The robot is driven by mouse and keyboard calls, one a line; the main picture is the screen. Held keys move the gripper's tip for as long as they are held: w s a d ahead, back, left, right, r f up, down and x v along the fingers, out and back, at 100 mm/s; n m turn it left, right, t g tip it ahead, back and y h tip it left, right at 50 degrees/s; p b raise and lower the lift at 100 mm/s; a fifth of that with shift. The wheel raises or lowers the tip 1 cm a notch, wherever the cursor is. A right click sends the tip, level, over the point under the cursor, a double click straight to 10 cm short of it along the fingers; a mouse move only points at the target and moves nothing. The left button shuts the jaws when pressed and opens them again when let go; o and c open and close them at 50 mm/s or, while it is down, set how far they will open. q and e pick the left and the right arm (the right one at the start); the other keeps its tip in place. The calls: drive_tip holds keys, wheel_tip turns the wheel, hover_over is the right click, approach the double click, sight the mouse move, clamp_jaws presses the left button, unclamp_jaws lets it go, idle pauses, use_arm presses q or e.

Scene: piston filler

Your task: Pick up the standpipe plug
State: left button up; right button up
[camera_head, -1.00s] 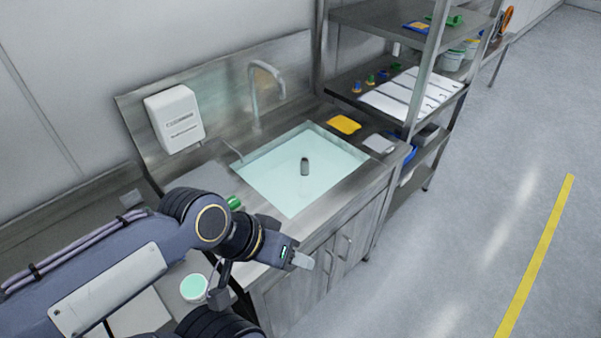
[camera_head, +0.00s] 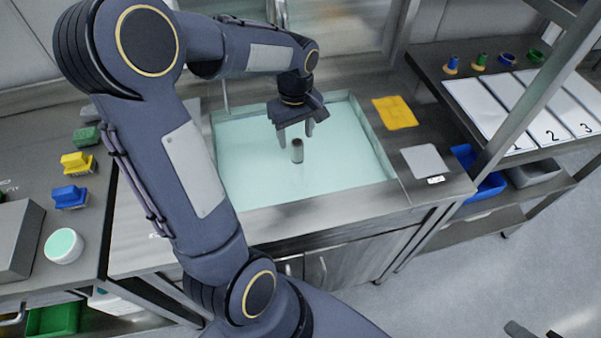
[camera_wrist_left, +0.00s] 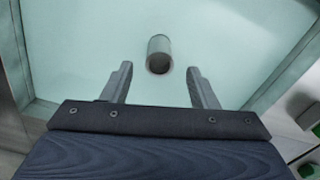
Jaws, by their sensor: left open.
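The standpipe plug (camera_head: 297,151) is a small grey cylinder standing upright in the sink basin (camera_head: 240,185), which holds pale turquoise water. In the left wrist view the plug (camera_wrist_left: 159,55) shows a dark round end and lies just beyond the fingertips, midway between them. My left gripper (camera_head: 296,132) is open and empty, pointing down over the basin with its fingers close to the plug's top. The wrist view also shows my open left gripper (camera_wrist_left: 159,72). I see no contact between the fingers and the plug. My right gripper is not in view.
A yellow cloth (camera_head: 395,112) and a grey cloth (camera_head: 425,161) lie right of the basin. Yellow (camera_head: 77,161) and blue (camera_head: 70,196) brushes and a white tub (camera_head: 63,246) stand left. A steel shelf post (camera_head: 530,95) rises at right.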

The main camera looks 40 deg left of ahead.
sight(297, 142)
use_arm(q)
drive_tip(key=f, duration=0.5)
drive_tip(key=shift+d+f, duration=0.25)
clamp_jaws()
